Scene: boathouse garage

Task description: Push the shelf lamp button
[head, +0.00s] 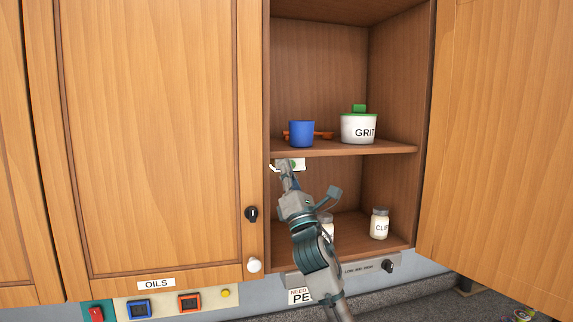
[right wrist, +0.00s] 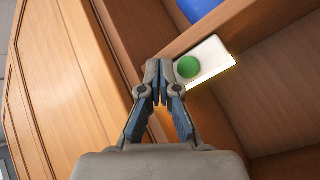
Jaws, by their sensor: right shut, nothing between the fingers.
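The shelf lamp is a small white, glowing plate (right wrist: 207,62) under the front of the middle shelf, at its left end. Its round green button (right wrist: 188,67) shows in the right wrist view. In the head view the lamp (head: 298,164) is partly hidden behind my right gripper (head: 284,165). That gripper also fills the middle of the right wrist view (right wrist: 160,80). It is shut and empty, with its fingertips just left of the green button. I cannot tell whether they touch the lamp. My left gripper is not in view.
A blue cup (head: 301,134) and a white pot with a green lid (head: 358,128) stand on the middle shelf. A jar (head: 379,224) stands on the lower shelf; another is partly hidden by my arm. The open door (head: 500,150) is at right, a closed door (head: 155,140) at left.

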